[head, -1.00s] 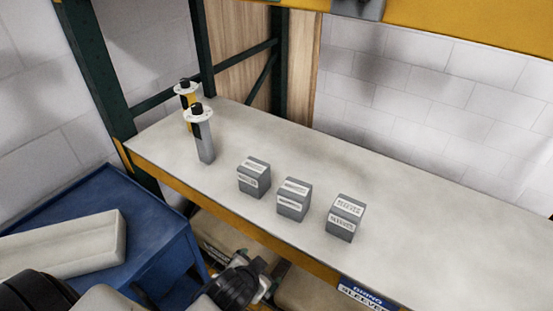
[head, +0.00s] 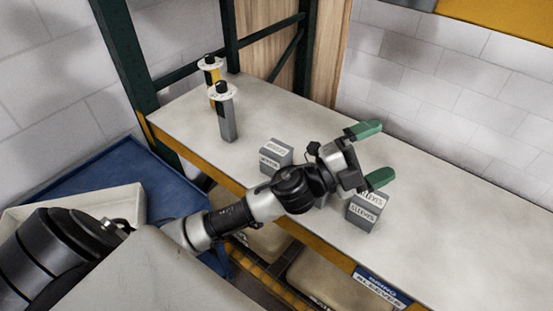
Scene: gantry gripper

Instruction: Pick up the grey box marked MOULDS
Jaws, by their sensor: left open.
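Small grey boxes with white labels stand in a row on the pale shelf. The left box (head: 276,158) has a label too small to read surely. The right box (head: 364,212) reads SLEEVES. A middle box is almost wholly hidden behind my left arm and gripper. I cannot tell which box is marked MOULDS. My left gripper (head: 373,155) is open, with its green fingers spread and pointing right, above the shelf. It holds nothing and appears in front of the middle box, with its lower finger just above the SLEEVES box in the picture. My right gripper is not in view.
Two upright tools with white discs, one grey (head: 227,118) and one yellow and black (head: 211,78), stand at the shelf's left end. A dark green rack post (head: 131,60) rises there. The pale shelf (head: 450,220) is clear on the right. A blue table (head: 130,178) is at left.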

